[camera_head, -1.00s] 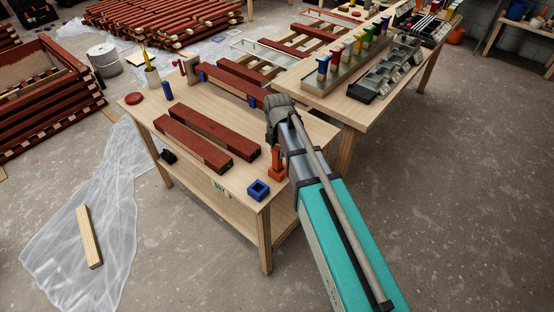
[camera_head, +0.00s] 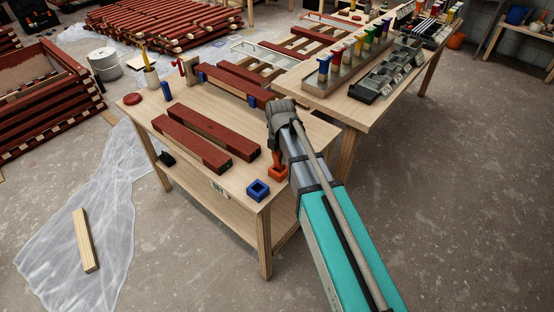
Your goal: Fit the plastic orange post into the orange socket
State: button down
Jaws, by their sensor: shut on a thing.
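The orange post (camera_head: 277,158) is upright near the right front edge of the workbench. Its lower end meets the orange socket (camera_head: 278,173); how deep it sits in the socket I cannot tell. My gripper (camera_head: 275,144) is above the socket and shut on the post's upper part.
A blue square socket (camera_head: 258,189) is at the bench's front corner, left of the orange socket. Two dark red battens (camera_head: 194,142) lie on the workbench (camera_head: 232,186). A blue post (camera_head: 166,91) stands near its left end. A second table (camera_head: 360,115) holds coloured posts.

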jog(key=shift+c, duration=1.9)
grip_release()
jog(key=shift+w+f, duration=0.1)
jog(key=shift+w, duration=0.05)
notch_tip(320, 180, up, 12)
jog(key=p, duration=1.2)
